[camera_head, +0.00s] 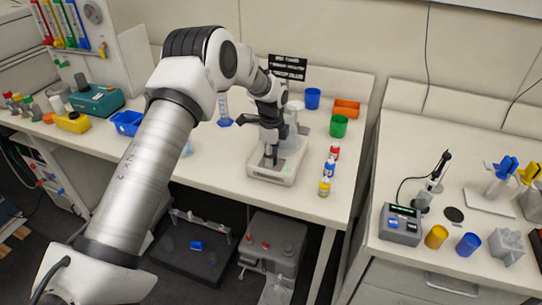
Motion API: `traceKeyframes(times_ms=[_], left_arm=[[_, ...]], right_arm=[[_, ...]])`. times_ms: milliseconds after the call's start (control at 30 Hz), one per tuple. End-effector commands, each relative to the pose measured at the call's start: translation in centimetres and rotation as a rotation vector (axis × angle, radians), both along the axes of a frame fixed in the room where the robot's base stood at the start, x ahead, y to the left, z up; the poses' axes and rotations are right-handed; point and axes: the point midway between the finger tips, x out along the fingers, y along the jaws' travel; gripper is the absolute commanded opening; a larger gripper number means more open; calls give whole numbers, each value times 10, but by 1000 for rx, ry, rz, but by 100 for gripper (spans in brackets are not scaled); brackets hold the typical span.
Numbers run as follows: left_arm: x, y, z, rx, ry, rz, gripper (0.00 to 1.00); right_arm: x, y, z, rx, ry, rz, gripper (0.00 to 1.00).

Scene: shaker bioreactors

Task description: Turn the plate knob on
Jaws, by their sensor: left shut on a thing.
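A white plate device (262,172) stands on the left bench near its front edge. My left gripper (270,160) reaches down over it from behind and above, with its fingertips low at the device. It is shut on the plate knob, which is mostly hidden behind the dark fingers. I cannot tell which way the knob is turned. My right gripper is not in view.
Small bottles with red, white, blue and yellow parts (328,172) stand just right of the device. A gap separates the right bench (470,130).

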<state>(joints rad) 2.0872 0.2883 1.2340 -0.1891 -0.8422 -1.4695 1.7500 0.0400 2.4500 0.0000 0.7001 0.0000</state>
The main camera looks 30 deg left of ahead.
Motion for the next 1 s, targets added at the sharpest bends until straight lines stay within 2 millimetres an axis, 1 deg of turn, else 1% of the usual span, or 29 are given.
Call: traceKeyframes(times_ms=[33, 400, 433, 467, 500, 767, 833, 933, 1000], left_arm=[[-3, -2, -4, -3, 12, -4, 0], [-4, -2, -5, -3, 13, -7, 0], [-4, -2, -5, -3, 13, -7, 41], [-3, -2, -4, -3, 13, -7, 52], [-3, -1, -4, -2, 11, -7, 56], [-1, -1, -1, -1, 5, -7, 56], [-1, -1, 3, -1, 4, -6, 56], [0, -1, 17, -1, 1, -6, 56], [0, -1, 32, -1, 1, -6, 56]], right_arm=[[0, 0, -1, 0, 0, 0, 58], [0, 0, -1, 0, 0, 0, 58], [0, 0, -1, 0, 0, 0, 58], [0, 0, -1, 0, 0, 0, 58], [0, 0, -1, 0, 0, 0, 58], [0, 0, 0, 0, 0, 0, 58], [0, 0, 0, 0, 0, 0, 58], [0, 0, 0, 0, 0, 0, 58], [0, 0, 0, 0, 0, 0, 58]])
